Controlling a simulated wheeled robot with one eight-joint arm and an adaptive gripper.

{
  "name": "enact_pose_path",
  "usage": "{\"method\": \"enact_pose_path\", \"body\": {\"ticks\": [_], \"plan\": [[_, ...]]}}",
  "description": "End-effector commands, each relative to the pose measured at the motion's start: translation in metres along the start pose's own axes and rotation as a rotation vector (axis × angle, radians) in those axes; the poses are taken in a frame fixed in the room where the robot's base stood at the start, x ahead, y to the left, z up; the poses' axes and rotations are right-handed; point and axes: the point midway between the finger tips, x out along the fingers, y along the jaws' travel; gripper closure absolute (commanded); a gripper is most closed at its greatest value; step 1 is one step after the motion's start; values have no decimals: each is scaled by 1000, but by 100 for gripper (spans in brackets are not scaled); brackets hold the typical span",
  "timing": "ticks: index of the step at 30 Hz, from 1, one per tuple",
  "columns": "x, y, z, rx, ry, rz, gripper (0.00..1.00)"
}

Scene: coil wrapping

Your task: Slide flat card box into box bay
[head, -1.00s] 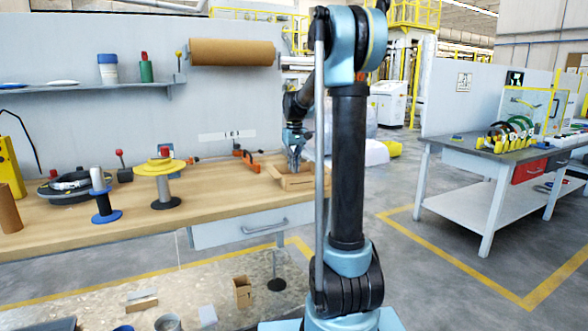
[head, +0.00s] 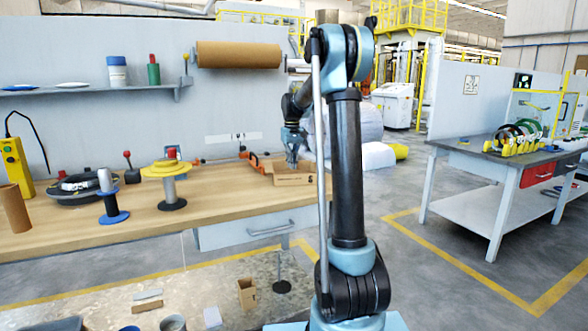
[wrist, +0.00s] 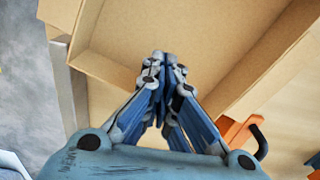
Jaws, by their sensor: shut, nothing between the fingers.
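A light brown, low, open-topped box shape (head: 296,180) stands at the right end of the bench, with small dark marks on its front. In the wrist view its tan floor (wrist: 165,25) and raised walls fill the upper part. I cannot tell the flat card box from the box bay with certainty. My gripper (head: 292,163) points down over this box shape. In the wrist view my gripper (wrist: 163,58) is shut and empty, with its fingertips close to an inner wall. Whether they touch it I cannot tell.
An orange clamp (wrist: 238,133) lies beside the box shape. On the bench to the left stand a yellow spool (head: 168,170), a blue-based spool (head: 112,195) and a dark coil (head: 75,188). A brown paper roll (head: 238,54) hangs above. The bench's middle is clear.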

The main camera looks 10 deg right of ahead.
Motion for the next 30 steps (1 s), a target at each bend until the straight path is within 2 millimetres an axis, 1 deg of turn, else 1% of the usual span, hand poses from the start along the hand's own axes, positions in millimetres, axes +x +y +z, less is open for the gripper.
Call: {"method": "enact_pose_path", "body": {"ticks": [1, 3, 21, 27, 30], "plan": [[0, 0, -10, -1, 0, 0, 100], [0, 0, -21, -1, 0, 0, 100], [0, 0, -117, 0, 0, 0, 100], [0, 0, -142, 0, 0, 0, 100], [0, 0, -148, 0, 0, 0, 100]]}}
